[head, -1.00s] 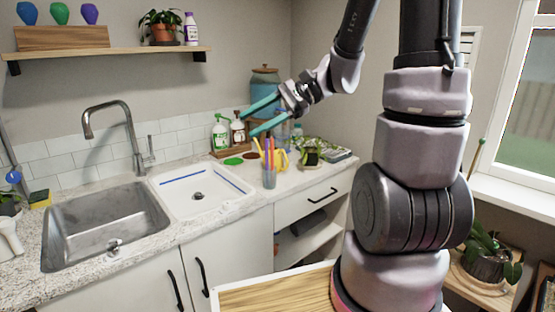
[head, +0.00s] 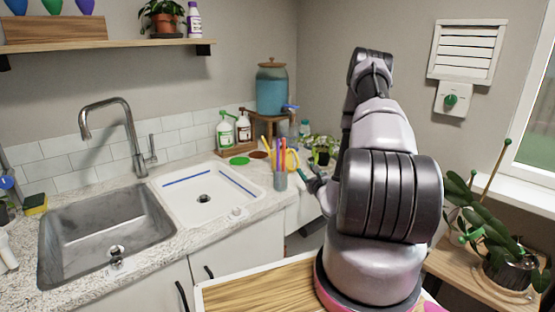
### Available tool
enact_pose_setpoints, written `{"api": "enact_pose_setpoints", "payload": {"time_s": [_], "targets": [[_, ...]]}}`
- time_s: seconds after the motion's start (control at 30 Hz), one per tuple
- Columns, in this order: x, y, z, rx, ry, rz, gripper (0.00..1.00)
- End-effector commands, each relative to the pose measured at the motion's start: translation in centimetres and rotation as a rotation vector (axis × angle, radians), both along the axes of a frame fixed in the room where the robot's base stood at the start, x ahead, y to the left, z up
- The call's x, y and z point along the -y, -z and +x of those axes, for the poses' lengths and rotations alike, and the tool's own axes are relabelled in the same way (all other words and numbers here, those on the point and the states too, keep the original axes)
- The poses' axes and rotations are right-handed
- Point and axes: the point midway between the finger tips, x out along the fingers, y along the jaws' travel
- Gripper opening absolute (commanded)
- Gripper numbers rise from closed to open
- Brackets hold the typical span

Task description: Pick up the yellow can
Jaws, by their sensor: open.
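A yellow object (head: 292,160), probably the yellow can, stands on the counter behind the cup of pens. Only part of it shows, a curved yellow edge, and the rest is hidden by the cup and its contents. My gripper (head: 313,181) is low at the counter's right part, just right of the cup. It is small in view and partly hidden by my arm. It is open, and I see nothing between its fingers. The gap between it and the yellow object is hard to judge.
The grey cup (head: 280,181) with coloured sticks stands close left of my gripper. A leafy plant (head: 322,150) is behind. The white basin (head: 215,205) is left.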

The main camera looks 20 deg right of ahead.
Motion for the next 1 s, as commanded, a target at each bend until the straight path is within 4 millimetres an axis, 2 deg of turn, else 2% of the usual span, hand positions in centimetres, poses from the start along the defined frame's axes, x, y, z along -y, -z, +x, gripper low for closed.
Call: {"api": "enact_pose_setpoints", "payload": {"time_s": [0.07, 0.3, 0.57, 0.8, 1.0], "targets": [[0.5, 0.5, 0.4, -0.007, 0.021, -0.002, 0.50], [0.9, 0.6, 4.1, -0.007, 0.023, -0.004, 0.50], [1.0, 0.6, 6.3, -0.007, 0.022, -0.002, 0.50], [1.2, 0.7, 9.8, -0.007, 0.022, -0.001, 0.50], [1.2, 0.8, 10.5, -0.009, 0.022, -0.001, 0.50]]}}
